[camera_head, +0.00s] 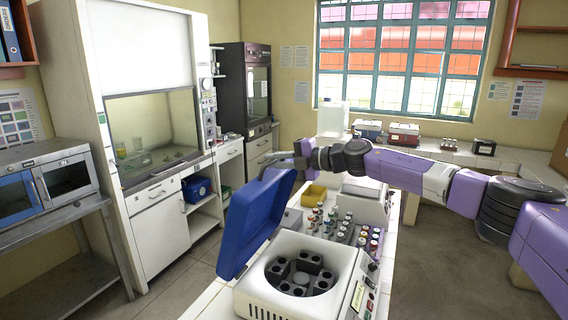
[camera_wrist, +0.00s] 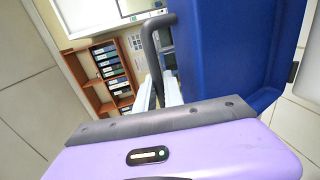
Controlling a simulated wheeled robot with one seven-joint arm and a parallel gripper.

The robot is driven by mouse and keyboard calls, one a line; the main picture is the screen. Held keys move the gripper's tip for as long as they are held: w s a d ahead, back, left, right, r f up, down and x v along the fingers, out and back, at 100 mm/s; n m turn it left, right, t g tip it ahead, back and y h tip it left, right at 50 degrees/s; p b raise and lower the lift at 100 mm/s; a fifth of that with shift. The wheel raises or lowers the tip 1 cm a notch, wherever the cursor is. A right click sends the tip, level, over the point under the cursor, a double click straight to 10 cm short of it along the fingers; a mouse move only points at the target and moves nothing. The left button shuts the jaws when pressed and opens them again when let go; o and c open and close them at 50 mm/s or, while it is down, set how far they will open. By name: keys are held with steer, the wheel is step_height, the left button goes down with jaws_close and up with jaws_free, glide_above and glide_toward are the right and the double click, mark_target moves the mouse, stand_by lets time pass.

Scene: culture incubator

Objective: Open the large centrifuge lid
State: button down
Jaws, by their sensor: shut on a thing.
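The large centrifuge (camera_head: 300,285) is a white box on the bench, with its round dark rotor bowl exposed. Its blue lid (camera_head: 255,222) stands raised and steeply tilted at the left side of the opening. A grey bar-like handle (camera_head: 272,158) shows at the lid's upper edge. My gripper (camera_head: 290,160) is at that upper edge, shut on the lid at its handle. In the wrist view the blue lid (camera_wrist: 225,50) fills the upper right, with a curved grey handle (camera_wrist: 152,55) beside it. The fingertips' exact contact is hidden there.
Racks of capped tubes (camera_head: 345,228) and a yellow bin (camera_head: 314,195) stand on the bench behind the centrifuge. A fume hood (camera_head: 150,140) stands to the left across a clear strip of floor (camera_head: 190,275). A bookshelf with binders (camera_wrist: 108,72) shows in the wrist view.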

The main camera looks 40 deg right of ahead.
steer(key=shift+w+a, duration=0.1)
steer(key=shift+w, duration=0.1)
stand_by(0.3)
steer(key=c, duration=1.5)
jaws_free()
steer(key=shift+o, duration=0.2)
steer(key=v, duration=0.7)
steer(key=shift+s+r, duration=0.15)
steer(key=shift+s, duration=0.2)
